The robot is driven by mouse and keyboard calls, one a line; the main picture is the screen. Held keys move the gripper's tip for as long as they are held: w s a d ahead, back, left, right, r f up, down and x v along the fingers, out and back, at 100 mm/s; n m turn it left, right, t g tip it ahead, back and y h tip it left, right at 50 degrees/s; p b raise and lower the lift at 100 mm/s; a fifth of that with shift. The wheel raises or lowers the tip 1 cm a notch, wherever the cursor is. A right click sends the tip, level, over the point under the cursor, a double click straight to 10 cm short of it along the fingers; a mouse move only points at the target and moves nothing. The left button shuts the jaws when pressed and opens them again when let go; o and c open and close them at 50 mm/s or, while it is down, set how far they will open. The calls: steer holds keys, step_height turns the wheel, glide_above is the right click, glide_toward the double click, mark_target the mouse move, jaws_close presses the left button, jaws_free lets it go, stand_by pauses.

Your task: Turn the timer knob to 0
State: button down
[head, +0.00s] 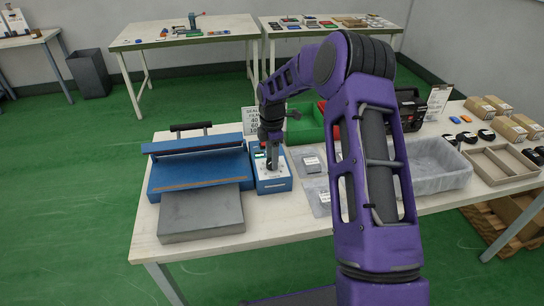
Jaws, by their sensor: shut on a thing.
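A small blue box with a pale top face (279,183) stands on the near table, just right of the blue sealer machine (200,167). My gripper (273,166) points down onto the top of this box and is shut on what looks like its timer knob. The knob itself is hidden by the fingers. The knob's pointer and scale marks are too small to read. A small green display shows on the box beside the fingers.
A white sign (250,121) stands behind the box. Flat clear bags (309,160) lie right of it. A green bin (305,127), a grey lined tray (437,168) and a divided cardboard tray (500,165) stand further right. A grey metal plate (202,215) fronts the sealer.

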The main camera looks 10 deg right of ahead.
stand_by(0.4)
steer(key=shift+c, duration=1.8)
jaws_free()
steer(key=shift+r, duration=0.15)
step_height(320, 180, up, 17)
steer(key=shift+r, duration=0.1)
